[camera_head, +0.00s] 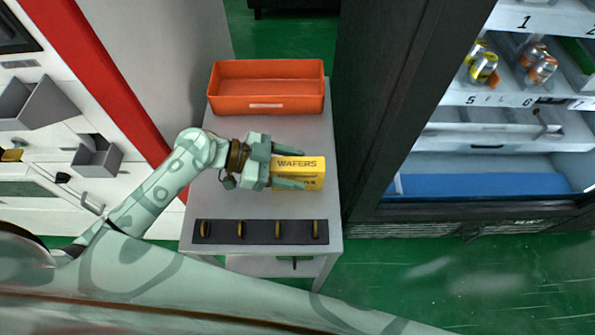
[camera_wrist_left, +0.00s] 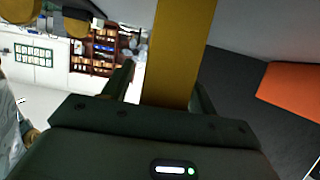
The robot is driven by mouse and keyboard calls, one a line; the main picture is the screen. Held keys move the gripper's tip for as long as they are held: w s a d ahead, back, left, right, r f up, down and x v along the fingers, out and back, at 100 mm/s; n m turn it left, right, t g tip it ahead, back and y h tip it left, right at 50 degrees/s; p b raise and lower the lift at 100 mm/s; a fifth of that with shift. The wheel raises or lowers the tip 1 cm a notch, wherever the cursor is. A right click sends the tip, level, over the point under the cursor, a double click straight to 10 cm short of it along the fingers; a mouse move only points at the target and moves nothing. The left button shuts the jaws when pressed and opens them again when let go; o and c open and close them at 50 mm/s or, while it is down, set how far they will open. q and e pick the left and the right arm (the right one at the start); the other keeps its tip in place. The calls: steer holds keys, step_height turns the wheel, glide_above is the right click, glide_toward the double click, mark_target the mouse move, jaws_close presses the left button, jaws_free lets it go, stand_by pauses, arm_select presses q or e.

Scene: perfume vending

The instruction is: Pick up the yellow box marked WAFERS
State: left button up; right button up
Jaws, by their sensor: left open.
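The yellow box marked WAFERS (camera_head: 308,170) stands on the grey table (camera_head: 225,138), near its middle. My left gripper (camera_head: 289,168) is open, with one finger on the far side of the box and one on the near side. The box (camera_wrist_left: 180,50) also rises between the two fingers in the left wrist view. I cannot tell whether the fingers touch it. The gripper partly covers the box's left part in the head view. My right gripper is not in view.
An orange bin (camera_head: 266,106) stands at the table's back. A dark strip with several small yellow items (camera_head: 260,231) lies along the front edge. A vending machine with cans (camera_head: 484,66) stands at right, a red-and-white cabinet (camera_head: 110,85) at left.

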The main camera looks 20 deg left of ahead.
arm_select(q)
steer(key=c, duration=1.1)
steer(key=shift+r, duration=0.1)
